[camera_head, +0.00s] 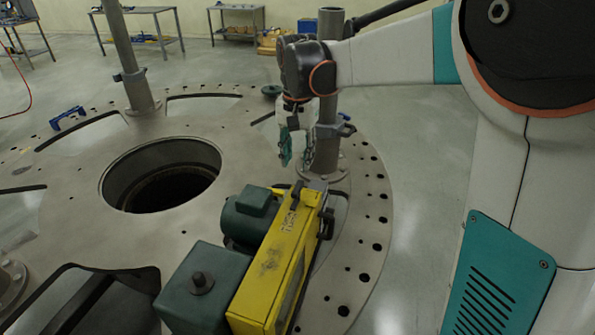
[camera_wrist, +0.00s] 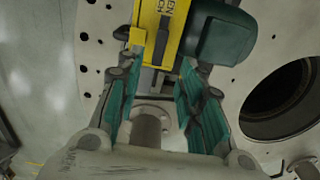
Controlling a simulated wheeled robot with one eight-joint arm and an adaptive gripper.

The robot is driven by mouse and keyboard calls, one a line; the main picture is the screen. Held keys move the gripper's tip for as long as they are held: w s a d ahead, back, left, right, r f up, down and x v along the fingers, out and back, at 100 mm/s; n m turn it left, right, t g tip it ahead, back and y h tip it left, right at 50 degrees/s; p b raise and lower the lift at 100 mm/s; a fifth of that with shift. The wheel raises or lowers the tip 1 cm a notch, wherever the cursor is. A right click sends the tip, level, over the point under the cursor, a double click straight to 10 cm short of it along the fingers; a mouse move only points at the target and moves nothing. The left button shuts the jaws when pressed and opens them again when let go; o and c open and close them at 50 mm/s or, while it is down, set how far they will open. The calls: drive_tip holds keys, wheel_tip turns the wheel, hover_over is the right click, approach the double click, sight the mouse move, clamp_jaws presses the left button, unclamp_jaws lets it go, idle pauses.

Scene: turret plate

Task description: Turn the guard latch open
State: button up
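The yellow guard housing (camera_head: 280,250) stands on the turret plate, with green machine parts at its left; its end also shows at the top of the wrist view (camera_wrist: 160,45). A dark fitting (camera_head: 327,222), perhaps the latch, sits on its right side near the far end. I cannot tell for certain which part is the latch. My gripper (camera_head: 297,148) hangs above the far end of the housing, apart from it. In the wrist view its teal-padded fingers (camera_wrist: 155,95) are spread, with a grey metal part (camera_wrist: 150,80) of the housing's end seen between them and nothing held.
The round turret plate (camera_head: 60,190) has a large round hole (camera_head: 165,175) left of the housing. An upright post (camera_head: 328,100) stands close behind my gripper, and another post (camera_head: 130,60) is farther left. A blue tool (camera_head: 68,117) lies at the plate's far left.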

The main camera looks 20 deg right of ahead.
drive_tip(key=shift+r, duration=1.55)
drive_tip(key=s+f+n+t+b, duration=0.3)
drive_tip(key=s+f+b, duration=0.3)
drive_tip(key=s, duration=0.5)
drive_tip(key=s+f+n+t+b, duration=0.4)
drive_tip(key=s+f+b, duration=0.2)
drive_tip(key=s+f, duration=0.3)
drive_tip(key=s, duration=0.3)
drive_tip(key=shift+f, duration=0.4)
drive_tip(key=shift+d, duration=0.1)
